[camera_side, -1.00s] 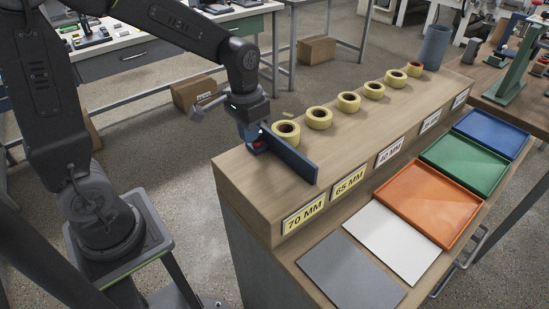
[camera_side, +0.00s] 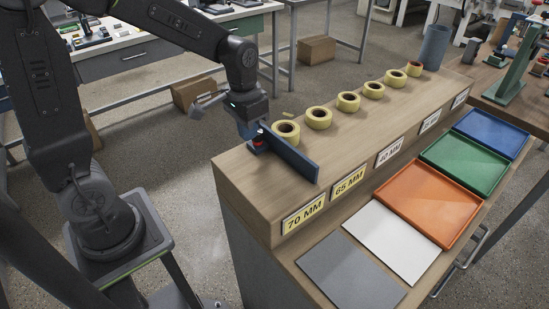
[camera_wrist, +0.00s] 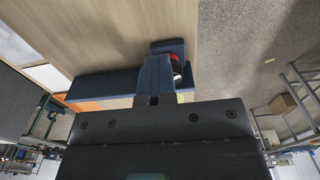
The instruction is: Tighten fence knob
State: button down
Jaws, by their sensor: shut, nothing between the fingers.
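The dark blue fence (camera_side: 290,154) stands as an upright plate across the left end of the wooden bench top, and its long edge shows in the wrist view (camera_wrist: 105,85). The small red and dark fence knob (camera_side: 258,144) sits at the fence's left end; in the wrist view the red knob (camera_wrist: 175,58) is partly hidden behind the fingers. My gripper (camera_side: 248,131) is just above and to the left of the knob. In the wrist view my gripper (camera_wrist: 156,72) has its blue fingers together beside the knob; I cannot tell whether they touch it.
Several yellow tape rolls (camera_side: 319,118) stand in a row along the bench top (camera_side: 240,180), the nearest close behind the fence. A grey cup (camera_side: 435,46) stands at the far end. Grey and white sheets and an orange tray (camera_side: 427,205) lie on the lower shelf at the front.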

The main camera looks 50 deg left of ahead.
jog(key=shift+s+a+f+g, duration=0.3)
jog(key=shift+s+a+f, duration=0.1)
jog(key=shift+a+f, duration=0.35)
jog(key=shift+s+r, duration=0.1)
jog(key=shift+s, duration=0.05)
jog(key=shift+s+a, duration=0.1)
jog(key=shift+s, duration=0.1)
notch_tip(320, 180, up, 6)
jog(key=shift+r, duration=0.15)
dwell(0.5)
jog(key=shift+w, duration=0.1)
